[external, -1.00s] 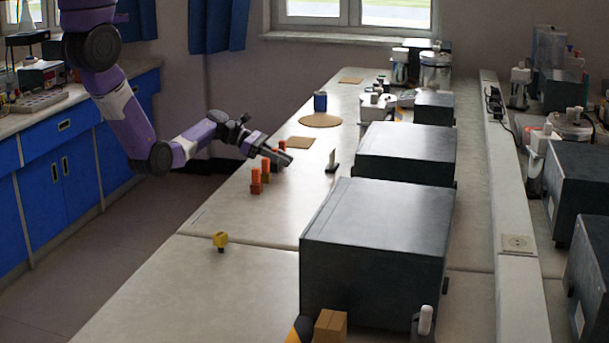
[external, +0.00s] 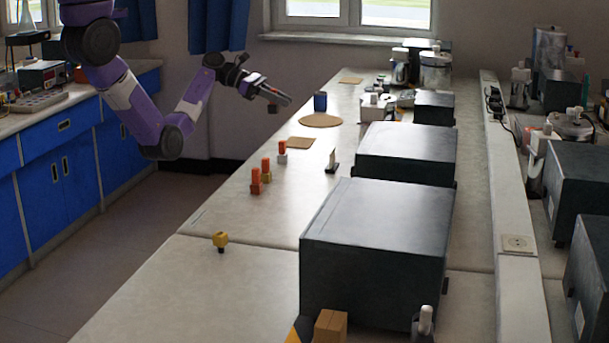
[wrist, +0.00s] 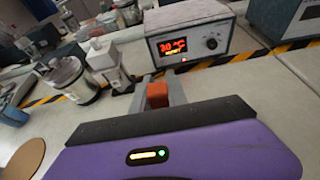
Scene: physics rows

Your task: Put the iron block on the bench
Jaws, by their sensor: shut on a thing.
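My gripper (external: 274,98) is raised in the air over the far left part of the bench (external: 225,205), left of the round cork mat. It is shut on a small block (external: 272,108), which looks dark below the fingers in the external view. In the wrist view the block (wrist: 157,95) shows an orange-red face between the two grey fingers (wrist: 158,93). I cannot tell from its look whether it is the iron block. Several small orange-topped blocks stand on the bench, one of them (external: 282,152) with a grey lower part.
The wrist view shows a display unit (wrist: 190,38) and jars (wrist: 72,78). The bench's left front is mostly clear.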

